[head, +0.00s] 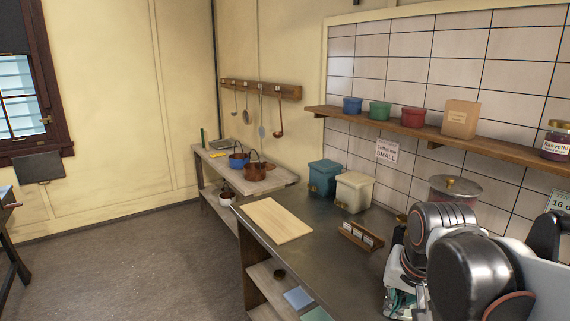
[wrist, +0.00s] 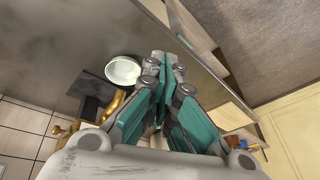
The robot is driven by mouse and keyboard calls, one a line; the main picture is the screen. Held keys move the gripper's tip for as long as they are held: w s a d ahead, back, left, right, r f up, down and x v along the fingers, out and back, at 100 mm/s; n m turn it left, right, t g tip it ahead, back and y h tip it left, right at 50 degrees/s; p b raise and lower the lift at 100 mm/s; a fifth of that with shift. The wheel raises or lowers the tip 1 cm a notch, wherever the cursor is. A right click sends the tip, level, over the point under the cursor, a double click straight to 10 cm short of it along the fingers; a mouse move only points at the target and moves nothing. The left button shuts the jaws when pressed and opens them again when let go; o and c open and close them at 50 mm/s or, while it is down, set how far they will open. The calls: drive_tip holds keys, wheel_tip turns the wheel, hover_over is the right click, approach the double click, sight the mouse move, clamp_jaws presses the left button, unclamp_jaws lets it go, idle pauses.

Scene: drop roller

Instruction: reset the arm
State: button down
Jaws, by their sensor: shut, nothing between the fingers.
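My arm (head: 465,260) is folded at the lower right of the head view, over the near end of the metal counter (head: 330,215) and in front of the tiled wall. In the wrist view my gripper (wrist: 168,68) has its teal fingers together, with nothing held between them. A small teal part of it shows low in the head view (head: 401,299). The arm hides much of the counter's near right end.
A cutting board (head: 273,220), teal canister (head: 324,177), cream canister (head: 354,191) and wooden card holder (head: 361,236) stand on the counter. A wall shelf (head: 400,125) runs above. A white bowl (wrist: 123,70) is near the gripper in the wrist view. Floor (head: 130,255) is open at left.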

drive_tip(key=s+a+n+t, duration=0.2)
drive_tip(key=s+n, duration=0.3)
drive_tip(key=s, duration=0.4)
drive_tip(key=shift+r+t, duration=0.3)
drive_tip(key=shift+t, duration=0.3)
drive_tip(key=shift+s, duration=0.1)
idle(1.1)
